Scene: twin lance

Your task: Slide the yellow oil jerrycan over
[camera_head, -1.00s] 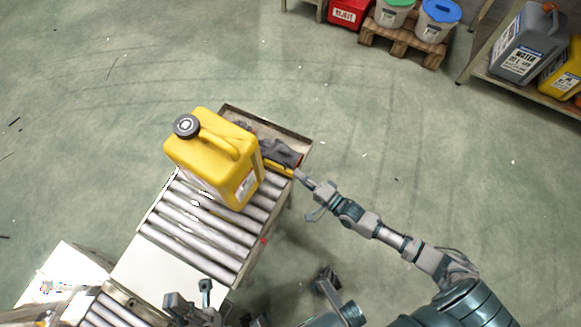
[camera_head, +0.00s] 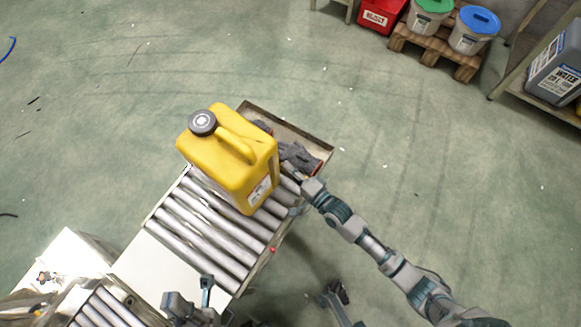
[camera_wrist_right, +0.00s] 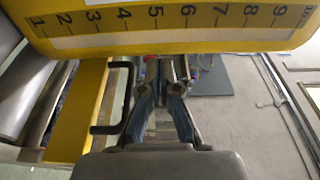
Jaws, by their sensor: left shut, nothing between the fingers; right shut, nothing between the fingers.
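The yellow jerrycan (camera_head: 225,160) stands upright on the roller conveyor (camera_head: 205,238), at its far end by a shallow tray. It has a black cap and a top handle. In the right wrist view its side with a printed number scale (camera_wrist_right: 180,38) fills the top. My right gripper (camera_head: 297,190) is shut and empty, low beside the jerrycan's right side. In the right wrist view its fingertips (camera_wrist_right: 167,68) are just under the scale; I cannot tell whether they touch. My left gripper (camera_head: 205,290) is shut and empty near the white plate, away from the jerrycan.
The tray (camera_head: 318,145) beyond the rollers holds a dark grey cloth-like item (camera_head: 298,157). A white plate (camera_head: 165,275) lies on the near side of the rollers. Floor between is clear.

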